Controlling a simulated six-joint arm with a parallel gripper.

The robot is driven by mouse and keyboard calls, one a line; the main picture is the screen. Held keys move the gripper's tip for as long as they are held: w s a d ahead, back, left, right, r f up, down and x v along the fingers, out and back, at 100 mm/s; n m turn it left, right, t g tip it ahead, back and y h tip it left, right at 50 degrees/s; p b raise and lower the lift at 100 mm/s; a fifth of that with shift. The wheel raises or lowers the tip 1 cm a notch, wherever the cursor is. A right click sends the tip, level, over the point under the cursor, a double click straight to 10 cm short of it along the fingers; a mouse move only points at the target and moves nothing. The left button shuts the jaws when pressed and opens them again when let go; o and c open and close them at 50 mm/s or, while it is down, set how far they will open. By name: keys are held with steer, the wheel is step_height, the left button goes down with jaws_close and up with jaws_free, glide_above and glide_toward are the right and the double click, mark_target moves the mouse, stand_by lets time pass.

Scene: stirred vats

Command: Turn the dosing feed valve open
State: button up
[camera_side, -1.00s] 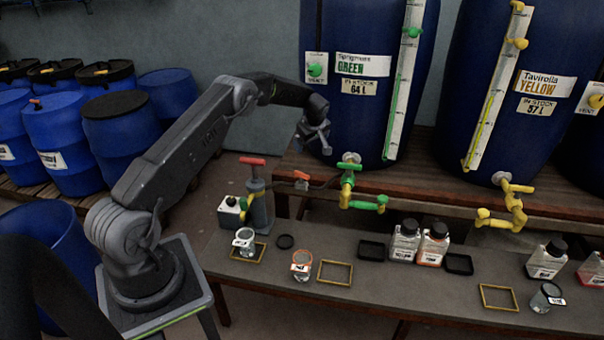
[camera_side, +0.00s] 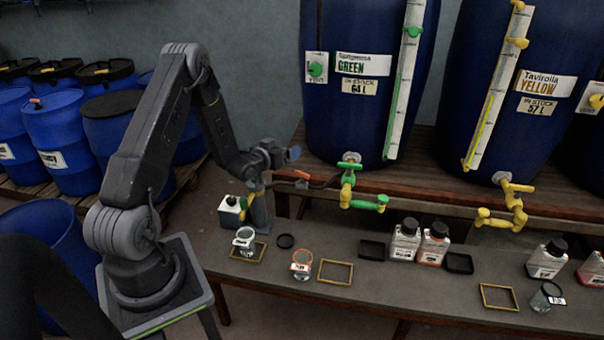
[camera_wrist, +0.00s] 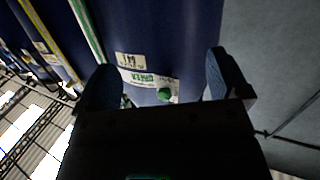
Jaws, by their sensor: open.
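A small valve with an orange-red handle (camera_side: 302,174) sits on a dark hose at the front edge of the wooden shelf, left of the green vat's tap; I take it for the dosing feed valve. My gripper (camera_side: 292,154) is just above and left of it, apart from it. In the wrist view my gripper (camera_wrist: 163,80) has its two fingers spread wide with nothing between them. The orange-red handle cannot be made out in the wrist view.
The blue green-label vat (camera_side: 345,110) stands close to the right of my gripper, with its green tap (camera_side: 348,180) at the base. Bottles (camera_side: 404,242) stand farther right.

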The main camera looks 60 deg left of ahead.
steer(key=s+d+r+m+t, duration=0.1)
steer(key=s+d+r, duration=0.1)
steer(key=s, duration=0.1)
glide_toward(301, 173)
steer(key=shift+y, duration=0.4)
steer(key=x, duration=1)
steer(key=shift+w+d+f, duration=0.1)
steer(key=shift+w+f, duration=0.1)
steer(key=shift+w, duration=0.15)
steer(key=shift+c, duration=0.2)
